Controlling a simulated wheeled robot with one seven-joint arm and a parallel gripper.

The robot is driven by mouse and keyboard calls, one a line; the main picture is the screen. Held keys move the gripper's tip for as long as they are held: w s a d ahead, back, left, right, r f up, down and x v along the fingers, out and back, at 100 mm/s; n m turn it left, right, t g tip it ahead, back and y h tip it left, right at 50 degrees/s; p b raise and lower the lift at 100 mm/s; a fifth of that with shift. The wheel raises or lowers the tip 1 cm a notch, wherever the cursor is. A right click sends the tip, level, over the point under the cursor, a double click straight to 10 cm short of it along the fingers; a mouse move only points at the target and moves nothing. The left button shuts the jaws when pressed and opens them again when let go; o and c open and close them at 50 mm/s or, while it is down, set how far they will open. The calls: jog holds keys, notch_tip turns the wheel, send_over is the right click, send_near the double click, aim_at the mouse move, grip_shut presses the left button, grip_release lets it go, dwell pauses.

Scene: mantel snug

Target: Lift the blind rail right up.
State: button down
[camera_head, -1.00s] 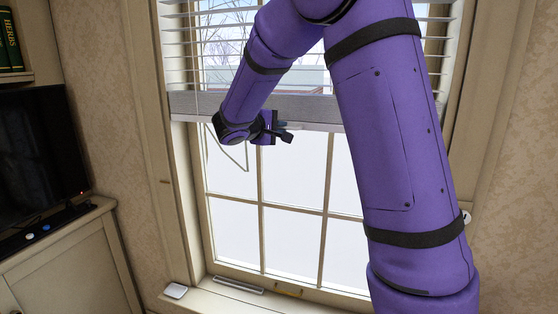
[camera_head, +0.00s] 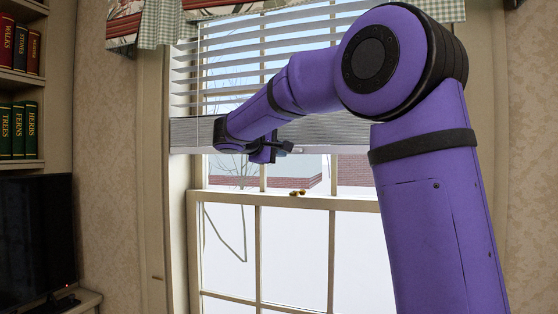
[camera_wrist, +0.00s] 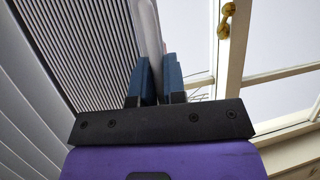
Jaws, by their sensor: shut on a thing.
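The blind rail (camera_head: 338,149) is a pale bar along the bottom of a grey stack of gathered slats (camera_head: 330,130), across the upper part of the window. It looks about level. In the wrist view, the two blue fingers of my gripper (camera_wrist: 156,78) are shut on the pale rail (camera_wrist: 147,35), one on each side. My arm hides the rail's right part in the head view.
Open slats (camera_head: 235,65) hang above the stack, below a patterned valance (camera_head: 200,12). A brass sash latch (camera_head: 298,192) sits on the window's crossbar below the rail. Bookshelves and a dark television (camera_head: 35,235) stand at left.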

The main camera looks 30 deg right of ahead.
jog(key=c, duration=1.2)
grip_release()
jog(key=v, duration=1.1)
jog(key=shift+f, duration=0.1)
